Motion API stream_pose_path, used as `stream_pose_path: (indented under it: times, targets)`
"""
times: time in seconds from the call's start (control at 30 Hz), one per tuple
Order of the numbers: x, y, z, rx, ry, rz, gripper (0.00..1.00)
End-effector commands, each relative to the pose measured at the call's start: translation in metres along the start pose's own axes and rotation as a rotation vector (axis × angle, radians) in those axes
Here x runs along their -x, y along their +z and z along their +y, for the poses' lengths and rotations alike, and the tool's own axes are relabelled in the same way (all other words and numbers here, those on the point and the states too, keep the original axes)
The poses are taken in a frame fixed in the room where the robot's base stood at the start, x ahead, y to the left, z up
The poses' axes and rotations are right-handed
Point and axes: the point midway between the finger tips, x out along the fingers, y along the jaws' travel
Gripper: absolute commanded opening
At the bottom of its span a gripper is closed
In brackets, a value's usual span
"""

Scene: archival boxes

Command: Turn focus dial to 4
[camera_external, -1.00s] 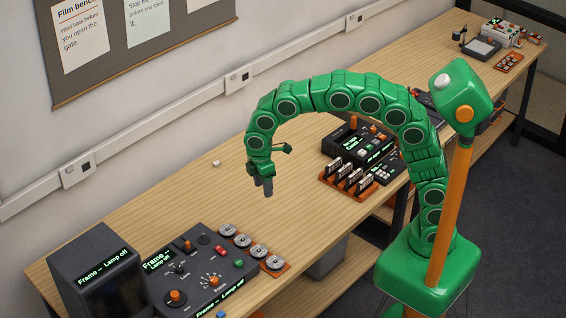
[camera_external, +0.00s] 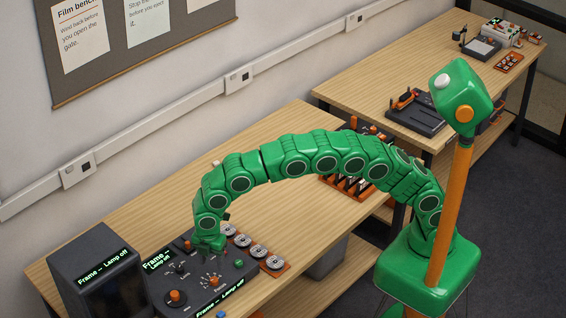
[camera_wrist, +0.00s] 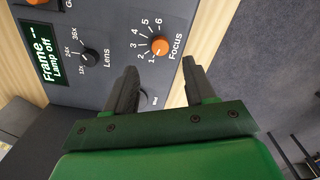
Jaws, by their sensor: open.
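The focus dial is a round orange knob (camera_wrist: 160,46) on the dark console, with a printed scale from 1 to 6. Its pointer is too small to read surely. It also shows in the external view as a small orange knob (camera_external: 213,281). My gripper (camera_wrist: 160,82) is open and empty, pointing down over the console. In the wrist view the dial lies just beyond the gap between the fingertips, apart from them. In the external view my gripper (camera_external: 209,244) is above the console's back right part, and its fingers are hard to make out.
A black lens dial (camera_wrist: 89,59) sits left of the focus dial. The console display (camera_wrist: 41,52) reads "Frame -- Lamp off". Another orange knob (camera_external: 175,297) is at the console's front left. Several reels (camera_external: 260,251) stand along the console's right edge. The table middle is clear.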

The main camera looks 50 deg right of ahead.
Motion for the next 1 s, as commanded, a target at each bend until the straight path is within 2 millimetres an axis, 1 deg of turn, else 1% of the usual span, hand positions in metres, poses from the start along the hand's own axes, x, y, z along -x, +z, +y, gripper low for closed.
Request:
stream_pose_path:
  times: [0.17, 0.27, 0.6, 0.7, 0.83, 1.0]
  targets:
    - [-0.007, -0.002, 0.000, 0.004, 0.000, 0.000, 0.55]
    - [-0.015, -0.002, 0.000, 0.004, -0.001, 0.000, 0.55]
    - [-0.062, -0.002, 0.000, 0.003, -0.001, 0.000, 0.55]
    - [-0.073, -0.001, -0.001, 0.003, -0.003, -0.001, 0.55]
    - [-0.079, -0.001, -0.001, 0.002, -0.002, -0.001, 0.55]
    - [-0.079, -0.001, 0.000, 0.002, -0.001, 0.000, 0.55]
